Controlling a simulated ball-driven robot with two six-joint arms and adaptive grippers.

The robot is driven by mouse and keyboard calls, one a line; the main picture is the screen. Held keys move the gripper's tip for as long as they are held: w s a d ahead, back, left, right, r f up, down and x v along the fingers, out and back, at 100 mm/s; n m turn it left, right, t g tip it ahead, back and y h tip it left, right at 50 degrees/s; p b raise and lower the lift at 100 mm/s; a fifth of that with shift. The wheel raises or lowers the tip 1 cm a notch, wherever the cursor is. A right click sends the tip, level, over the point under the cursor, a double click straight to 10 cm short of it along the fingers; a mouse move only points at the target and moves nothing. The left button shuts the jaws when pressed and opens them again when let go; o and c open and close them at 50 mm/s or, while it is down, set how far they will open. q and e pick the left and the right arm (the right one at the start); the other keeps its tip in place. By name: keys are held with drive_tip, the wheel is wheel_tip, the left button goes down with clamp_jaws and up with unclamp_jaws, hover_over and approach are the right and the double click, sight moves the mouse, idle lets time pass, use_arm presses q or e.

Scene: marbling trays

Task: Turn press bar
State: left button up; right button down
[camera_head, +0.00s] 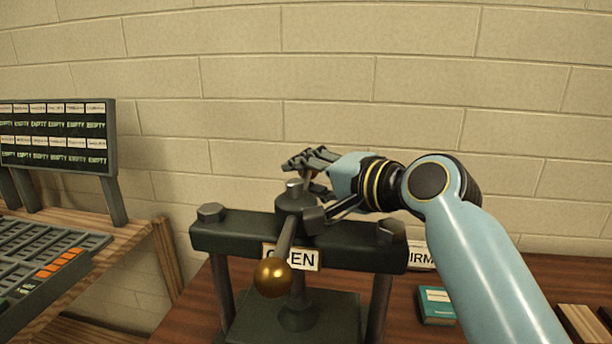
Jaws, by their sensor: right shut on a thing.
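The dark press (230,236) stands on the wooden table. Its press bar (288,236) runs through the hub on top, with a brass ball (273,277) at the near end pointing toward me and slightly left. The far part of the bar lies behind the hub, mostly hidden by my right gripper (305,187). That gripper comes in from the right, its fingers around the far part of the bar, shut on it. The exact finger contact is partly hidden. An "OPEN" plate (303,259) on the crossbeam is partly covered by the bar and ball. My left gripper is not in view.
A slotted rack (35,262) and a label board (60,135) with "EMPTY" tags stand on the left. A teal box (436,306) and a partly hidden sign (420,256) are right of the press. A brick wall rises close behind.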

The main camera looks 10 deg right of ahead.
drive_tip(key=shift+f, duration=0.3)
drive_tip(key=shift+w+a+n+g+y, duration=0.1)
drive_tip(key=shift+a+n+g+y, duration=0.3)
drive_tip(key=shift+n+g+y, duration=0.15)
drive_tip(key=shift+a+f+n+g+y+b, duration=0.15)
drive_tip(key=shift+a+n+g+y+b, duration=1.2)
drive_tip(key=shift+a+n+g+y, duration=1.4)
drive_tip(key=shift+d, duration=0.25)
drive_tip(key=c, duration=1.2)
unclamp_jaws()
drive_tip(key=shift+o, duration=1.2)
drive_tip(key=shift+r, duration=0.2)
